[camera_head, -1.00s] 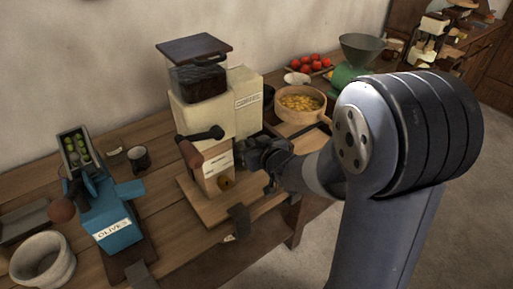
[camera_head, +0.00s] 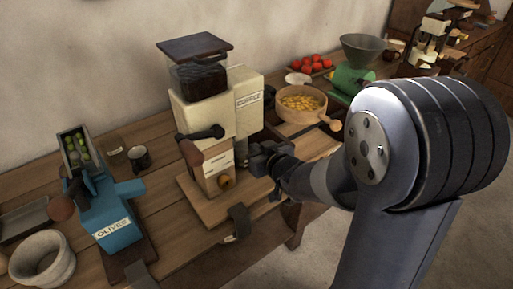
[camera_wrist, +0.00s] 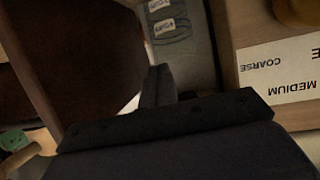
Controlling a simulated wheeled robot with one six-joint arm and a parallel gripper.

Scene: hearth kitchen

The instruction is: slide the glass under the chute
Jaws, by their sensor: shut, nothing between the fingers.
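A cream coffee grinder (camera_head: 205,118) with a dark hopper stands on a wooden base board (camera_head: 205,205). Its wooden front bears a label, which shows upside down as COARSE and MEDIUM in the wrist view (camera_wrist: 285,75). I cannot clearly make out a chute opening. A small see-through vessel (camera_head: 113,143), perhaps the glass, stands left of the grinder beside a dark cup (camera_head: 139,157). My gripper (camera_head: 252,166) is at the grinder's right side, its fingertips partly hidden in the head view. In the wrist view my gripper's fingers (camera_wrist: 160,85) are together and empty.
A blue OLIVES device (camera_head: 105,212) and a stone bowl (camera_head: 42,262) stand at the left. A wooden bowl of yellow pieces (camera_head: 300,103), red fruit (camera_head: 318,65) and a green-bodied funnel device (camera_head: 353,78) stand behind right. A dark strap (camera_head: 239,220) hangs at the board's front edge.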

